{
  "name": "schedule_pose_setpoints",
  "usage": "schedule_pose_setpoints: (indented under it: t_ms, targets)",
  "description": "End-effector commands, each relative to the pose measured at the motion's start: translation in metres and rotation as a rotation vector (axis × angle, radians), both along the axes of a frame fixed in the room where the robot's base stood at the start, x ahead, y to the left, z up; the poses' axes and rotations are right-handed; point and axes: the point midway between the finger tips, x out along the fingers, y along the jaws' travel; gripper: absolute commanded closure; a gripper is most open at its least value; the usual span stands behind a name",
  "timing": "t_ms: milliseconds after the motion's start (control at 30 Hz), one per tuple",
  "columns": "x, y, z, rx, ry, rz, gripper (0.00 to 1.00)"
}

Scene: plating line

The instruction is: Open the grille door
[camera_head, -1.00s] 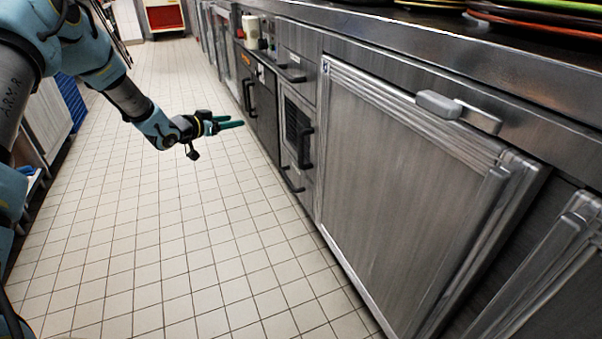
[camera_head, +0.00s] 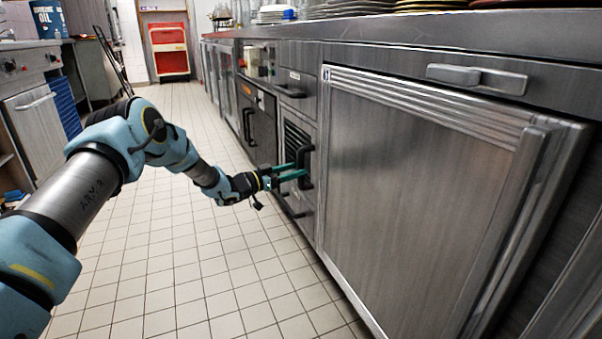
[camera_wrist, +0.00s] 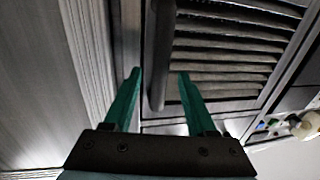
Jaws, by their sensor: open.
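The grille door (camera_head: 294,139) is a small steel door with dark slats, shut flush in the counter front, in the middle of the head view. Its slats fill the upper right of the wrist view (camera_wrist: 228,48). Its dark upright bar handle (camera_head: 308,182) is on the door's right side in the head view. My gripper (camera_head: 303,170) is open at this handle, its green fingers pointing at it. In the wrist view the handle bar (camera_wrist: 159,50) lies between the two fingertips (camera_wrist: 160,75), with a finger on either side. I cannot tell if either finger touches it.
A large steel door (camera_head: 415,180) with a grey latch (camera_head: 455,75) stands right of the grille door. A drawer (camera_head: 297,90) is above it, and dark-handled doors (camera_head: 255,115) lie further left. Plates (camera_head: 350,8) sit on the counter. The tiled floor (camera_head: 190,270) is clear.

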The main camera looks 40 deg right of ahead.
Motion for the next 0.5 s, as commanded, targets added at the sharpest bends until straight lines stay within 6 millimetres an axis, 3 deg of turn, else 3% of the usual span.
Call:
schedule_pose_setpoints:
  t_ms: [200,500]
  targets:
    - [-0.005,-0.026,-0.002,0.001,-0.001,-0.001,0.43]
    - [-0.006,-0.031,0.000,0.001,0.000,0.000,0.43]
